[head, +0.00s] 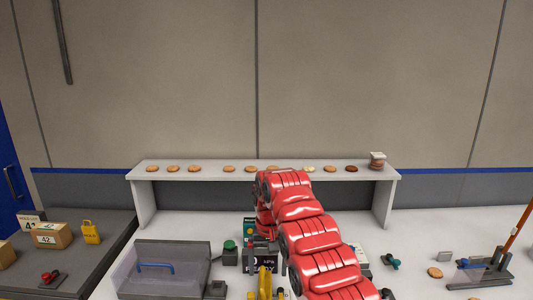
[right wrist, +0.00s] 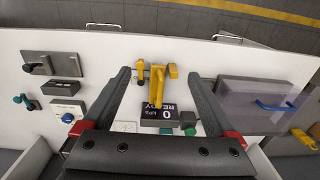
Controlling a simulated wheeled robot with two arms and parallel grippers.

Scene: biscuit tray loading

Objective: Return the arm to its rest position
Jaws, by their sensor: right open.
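My right arm (head: 305,228) is red and reaches in from the lower right of the head view, over the white table. It hides part of the shelf front and the table behind it. My right gripper (right wrist: 158,78) is open in the right wrist view, with its two dark fingers wide apart. Nothing is held between them. Beyond the fingers are a yellow fixture (right wrist: 157,82) and a dark display reading "0 READY" (right wrist: 158,115). My left arm and gripper are not in view.
A white raised shelf (head: 160,178) at the back carries several biscuits in a row and a small stack (head: 377,161) at its right end. A clear-covered box (head: 165,268) stands left, near a green button (head: 230,245). A loose biscuit (head: 435,272) lies right.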

